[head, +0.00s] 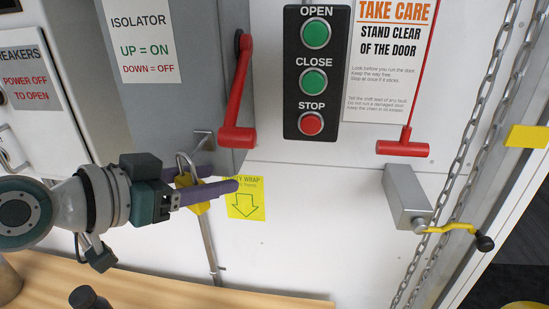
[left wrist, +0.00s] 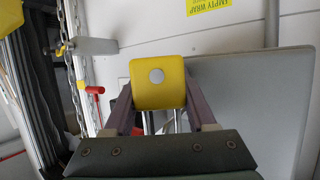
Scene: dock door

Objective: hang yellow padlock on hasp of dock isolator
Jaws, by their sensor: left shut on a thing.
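My left gripper (head: 222,184) comes in from the left with purple fingers. It is shut on the yellow padlock (head: 184,181), whose silver shackle points up in the head view. In the left wrist view the padlock body (left wrist: 158,82) sits between the two fingers (left wrist: 158,105), with the shackle legs behind it. The grey dock isolator (head: 205,75) has its red handle (head: 238,100) pointing down. The metal hasp (head: 202,139) is at its lower edge, just above and right of the shackle. I cannot tell whether they touch. My right gripper is not in view.
The button panel (head: 316,70) and a red pull handle (head: 403,148) are to the right. A grey box with a yellow crank (head: 405,198) juts out below them, beside hanging chains (head: 470,140). A wooden surface (head: 160,287) with a dark bottle-like object (head: 88,298) lies below.

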